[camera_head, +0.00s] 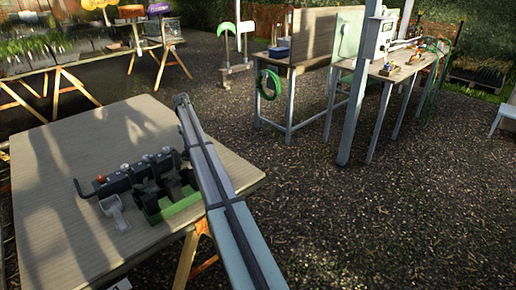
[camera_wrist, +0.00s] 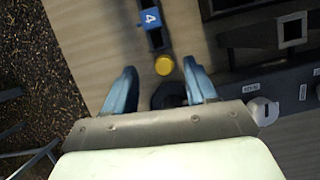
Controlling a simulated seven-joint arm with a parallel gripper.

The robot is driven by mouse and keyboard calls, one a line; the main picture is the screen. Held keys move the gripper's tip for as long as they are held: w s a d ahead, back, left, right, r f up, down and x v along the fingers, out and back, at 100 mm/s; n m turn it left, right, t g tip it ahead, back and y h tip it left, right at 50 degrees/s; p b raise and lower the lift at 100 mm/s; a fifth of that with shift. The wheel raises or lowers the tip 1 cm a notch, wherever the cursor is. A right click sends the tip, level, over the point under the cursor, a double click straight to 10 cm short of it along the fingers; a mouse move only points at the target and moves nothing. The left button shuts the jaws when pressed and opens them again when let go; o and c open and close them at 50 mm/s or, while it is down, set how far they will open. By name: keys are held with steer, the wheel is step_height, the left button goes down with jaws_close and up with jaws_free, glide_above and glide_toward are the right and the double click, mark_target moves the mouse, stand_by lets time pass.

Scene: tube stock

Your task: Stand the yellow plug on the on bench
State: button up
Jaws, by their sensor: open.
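The yellow plug (camera_wrist: 164,65) shows in the wrist view as a small round yellow top, just below a blue tag marked 4. My gripper (camera_wrist: 160,68) has its two blue fingers spread apart, one on each side of the plug in the picture. I see a gap between each finger and the plug, and cannot tell how far below the fingertips it lies. In the head view I cannot make out the plug; my arm covers part of the table (camera_head: 75,143) there. The wooden bench top also shows in the wrist view (camera_wrist: 95,40).
A dark rack (camera_head: 118,183) with red and pale round tops stands on the table. A green tray (camera_head: 180,207) and a small pale holder (camera_head: 117,213) are close by. In the wrist view a labelled dark bar (camera_wrist: 285,100) carries a pale round plug (camera_wrist: 265,110). The table's left part is clear.

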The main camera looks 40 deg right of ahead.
steer(key=n, duration=0.1)
steer(key=n+h, duration=0.1)
steer(key=d+n, duration=0.1)
steer(key=n, duration=0.1)
steer(key=shift+w+f+h, duration=0.15)
steer(key=shift+w+h, duration=0.15)
steer(key=w+d+r+n+t+h, duration=0.3)
steer(key=w+d+r+n, duration=0.15)
steer(key=n, duration=0.65)
steer(key=w+a+r+n, duration=0.1)
steer(key=w+a+r, duration=0.2)
steer(key=a+r, duration=0.25)
steer(key=f, duration=1)
steer(key=shift+s+f, duration=0.15)
steer(key=shift+s, duration=0.15)
steer(key=v, duration=1.3)
steer(key=s+d+f+m+t+h, duration=0.1)
steer(key=s+d+f+m, duration=0.2)
steer(key=s+d+f, duration=0.4)
steer(key=s+d+f+m+t+h, duration=0.2)
steer(key=s+d+f, duration=0.4)
steer(key=d, duration=0.9)
steer(key=s+d+f+m+t+h, duration=0.1)
steer(key=s+d+f+m, duration=0.2)
steer(key=s+d+f, duration=0.4)
steer(key=s+d, duration=0.2)
steer(key=d, duration=0.3)
steer(key=shift+f+m+t, duration=0.3)
steer(key=shift+f, duration=0.05)
